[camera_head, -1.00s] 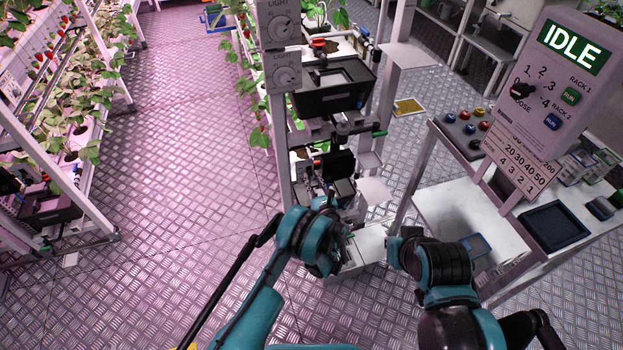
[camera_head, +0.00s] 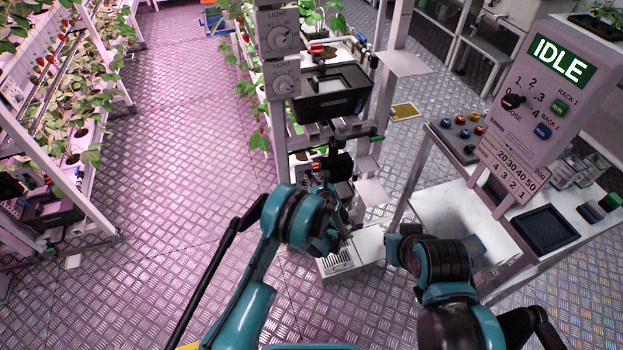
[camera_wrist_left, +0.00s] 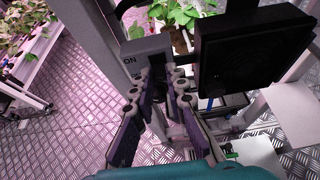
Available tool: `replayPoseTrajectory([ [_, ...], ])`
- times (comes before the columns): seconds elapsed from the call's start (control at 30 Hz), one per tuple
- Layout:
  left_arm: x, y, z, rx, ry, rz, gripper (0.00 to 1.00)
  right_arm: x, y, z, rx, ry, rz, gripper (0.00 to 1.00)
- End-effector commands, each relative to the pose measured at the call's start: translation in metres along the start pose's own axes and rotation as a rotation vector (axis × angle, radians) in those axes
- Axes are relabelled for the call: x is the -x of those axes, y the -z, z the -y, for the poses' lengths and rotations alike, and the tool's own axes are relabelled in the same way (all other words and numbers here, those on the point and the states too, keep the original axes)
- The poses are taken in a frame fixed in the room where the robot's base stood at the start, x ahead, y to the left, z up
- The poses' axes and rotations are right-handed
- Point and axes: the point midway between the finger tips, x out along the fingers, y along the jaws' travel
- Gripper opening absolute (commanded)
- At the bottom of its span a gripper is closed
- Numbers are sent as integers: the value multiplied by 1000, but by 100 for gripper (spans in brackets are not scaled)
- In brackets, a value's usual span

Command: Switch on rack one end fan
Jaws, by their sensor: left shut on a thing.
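A grey switch box (camera_wrist_left: 146,52) marked "ON" is on the rack end, near the middle of the left wrist view. A square black fan (camera_wrist_left: 238,48) is just to its right. The fan also shows in the head view (camera_head: 339,167), at the rack end under the black bin. My left gripper (camera_wrist_left: 166,78) is at the box's lower front, its fingers closed around the switch. The fingers hide most of the switch, so its position is unclear. In the head view my left gripper (camera_head: 320,188) is low at the rack end. My right gripper is not visible, only its arm.
Two LIGHT dials (camera_head: 279,32) are on the rack post above. A black bin (camera_head: 330,95) juts from the rack end. A control panel reading IDLE (camera_head: 545,85) stands over a table on the right. The aisle floor (camera_head: 180,150) on the left is clear.

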Motion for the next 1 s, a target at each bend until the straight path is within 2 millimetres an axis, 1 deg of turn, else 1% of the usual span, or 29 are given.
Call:
replayPoseTrajectory([
  [0.03, 2, -7, -1, 2, -3, -46, 0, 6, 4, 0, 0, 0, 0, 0],
  [0.3, 2, -18, -1, 2, -2, -287, 0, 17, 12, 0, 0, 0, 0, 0],
  [0.5, 0, -23, -1, 1, -2, -427, 0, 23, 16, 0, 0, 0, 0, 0],
  [0.7, -1, -26, -1, 1, -2, -520, 0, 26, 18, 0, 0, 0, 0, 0],
  [1.0, -2, -28, 0, 1, -1, -577, 0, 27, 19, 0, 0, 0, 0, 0],
])
